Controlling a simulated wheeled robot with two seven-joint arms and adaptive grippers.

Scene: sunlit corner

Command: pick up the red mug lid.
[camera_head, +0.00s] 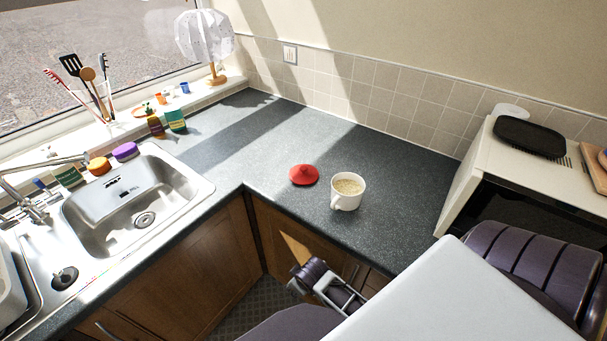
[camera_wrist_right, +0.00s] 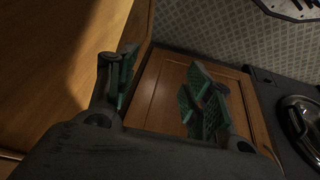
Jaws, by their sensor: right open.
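The red mug lid (camera_head: 304,175) lies on the dark worktop (camera_head: 390,225), near its front edge, with its knob up. A white mug (camera_head: 348,191) with a pale brown drink stands just right of it, handle toward the front. My right gripper (camera_head: 309,281) is in front of the worktop and below its edge, well apart from the lid. In the right wrist view, my right gripper (camera_wrist_right: 162,90) has its green-padded fingers spread, with nothing between them; the lid is not in that view. My left gripper is not in view.
A metal sink (camera_head: 130,215) is at the left, with utensils and small pots along the windowsill. A microwave (camera_head: 520,160) stands at the right. Wooden cupboard doors (camera_head: 205,260) are below the worktop. The worktop behind the lid is clear.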

